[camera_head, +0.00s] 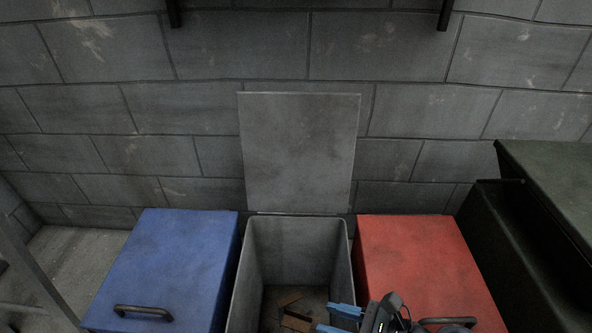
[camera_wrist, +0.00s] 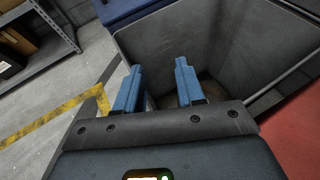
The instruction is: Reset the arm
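My gripper (camera_head: 338,320) shows at the bottom of the head view, over the front right part of an open grey bin (camera_head: 297,232). Its two blue fingers are apart, with nothing visible between them. The wrist view also shows my gripper (camera_wrist: 159,66) open, its fingers pointing toward the grey bin (camera_wrist: 158,42). I cannot tell how far the fingertips are from the bin's walls. Most of my arm is out of view.
The bin's lid (camera_head: 299,150) stands open against the block wall. A blue closed bin (camera_head: 170,262) is left, a red one (camera_head: 420,260) right. A brown piece (camera_head: 290,299) lies inside the grey bin. A dark green container (camera_head: 550,190) stands far right. A shelf (camera_wrist: 45,60) shows in the wrist view.

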